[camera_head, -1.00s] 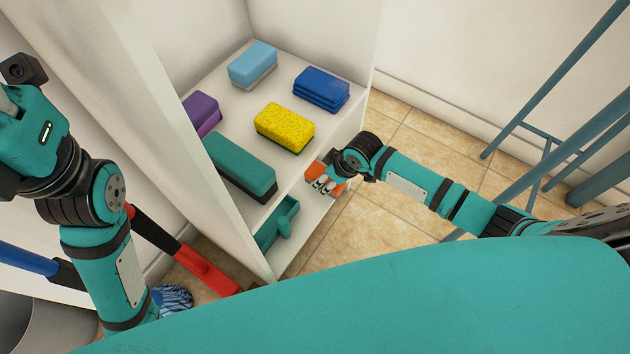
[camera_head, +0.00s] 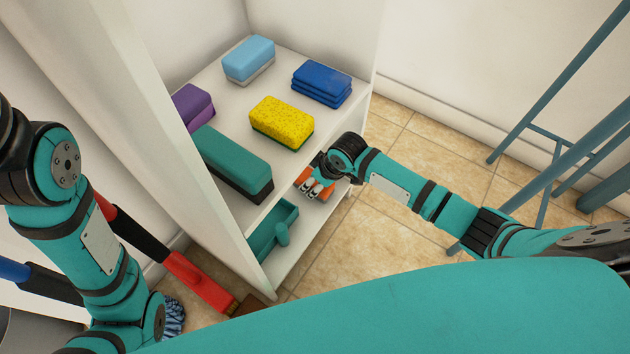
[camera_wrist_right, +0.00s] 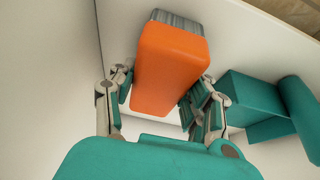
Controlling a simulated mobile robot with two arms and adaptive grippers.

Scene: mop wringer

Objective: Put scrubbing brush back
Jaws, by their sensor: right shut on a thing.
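The scrubbing brush (camera_head: 326,193) has an orange block body and grey bristles. My right gripper (camera_head: 315,187) is shut on it at the lower opening of the white shelf unit (camera_head: 352,112), below the upper board. In the right wrist view, the brush (camera_wrist_right: 168,68) sits between both fingers, with its grey bristles at the far end against a white surface. I cannot tell whether the bristles touch that surface. My left arm shows at the left of the head view, but its gripper is out of the picture.
A teal tray-like item (camera_head: 272,228) lies on the lower shelf beside the brush. The upper board holds a teal brush (camera_head: 235,160), a yellow sponge (camera_head: 282,120), and blue and purple blocks. Red-ended (camera_head: 200,283) and blue handles stand at left.

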